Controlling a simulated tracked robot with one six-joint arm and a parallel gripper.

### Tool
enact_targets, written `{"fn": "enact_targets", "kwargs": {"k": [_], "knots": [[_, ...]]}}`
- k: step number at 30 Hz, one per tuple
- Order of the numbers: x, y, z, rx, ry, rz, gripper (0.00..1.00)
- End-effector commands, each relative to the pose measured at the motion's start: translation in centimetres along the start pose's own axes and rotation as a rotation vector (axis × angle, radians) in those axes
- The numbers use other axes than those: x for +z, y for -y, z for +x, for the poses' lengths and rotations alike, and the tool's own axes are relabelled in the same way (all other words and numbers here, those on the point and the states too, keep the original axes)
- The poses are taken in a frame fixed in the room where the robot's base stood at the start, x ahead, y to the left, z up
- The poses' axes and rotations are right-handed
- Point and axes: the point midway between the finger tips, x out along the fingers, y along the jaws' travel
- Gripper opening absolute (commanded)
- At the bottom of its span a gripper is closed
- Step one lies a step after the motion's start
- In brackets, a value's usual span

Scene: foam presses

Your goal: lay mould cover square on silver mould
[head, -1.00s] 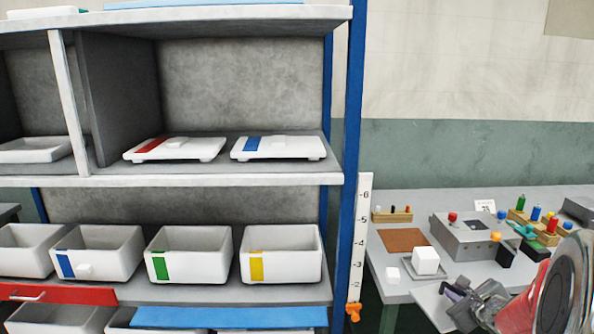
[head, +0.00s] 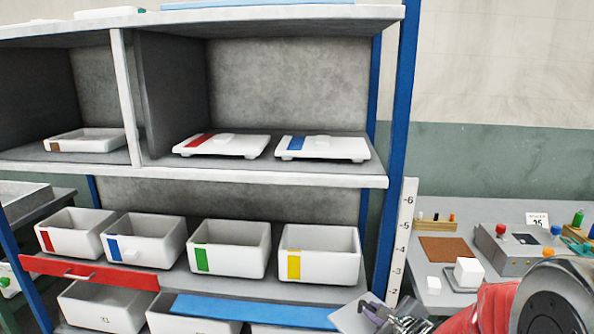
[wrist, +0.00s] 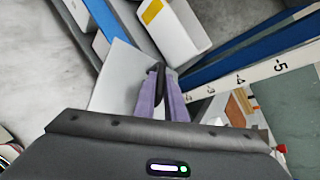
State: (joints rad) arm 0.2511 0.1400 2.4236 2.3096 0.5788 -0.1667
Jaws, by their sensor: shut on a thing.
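My gripper (head: 385,318) is at the bottom of the head view, in front of the shelf's right end. Its purple fingers also show in the wrist view (wrist: 163,98). They are shut on a thin, flat, light grey plate, the mould cover (head: 352,314). In the wrist view the mould cover (wrist: 118,82) sticks out to the left of the fingers, held in the air and tilted. I cannot pick out the silver mould for sure in either view.
A blue-posted shelf holds white bins (head: 228,250) and flat white lids (head: 322,148). A blue strip (head: 250,311) and a red drawer front (head: 85,271) edge its lower levels. A numbered post (head: 403,235) stands beside it. The bench at right carries a grey box (head: 520,250) and a white cube (head: 469,271).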

Motion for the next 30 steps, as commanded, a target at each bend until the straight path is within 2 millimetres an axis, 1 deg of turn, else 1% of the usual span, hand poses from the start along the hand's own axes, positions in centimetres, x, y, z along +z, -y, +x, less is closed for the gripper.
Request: {"fn": "enact_targets", "kwargs": {"k": [1,3,7,30], "knots": [[1.0,-0.7,0.3,0.014,0.014,-0.012,0.0],[1.9,-1.5,0.5,0.029,0.025,-0.022,0.0],[2.6,-2.3,0.7,0.043,0.035,-0.032,0.0],[2.7,-2.3,0.8,0.045,0.036,-0.033,0.0]]}}
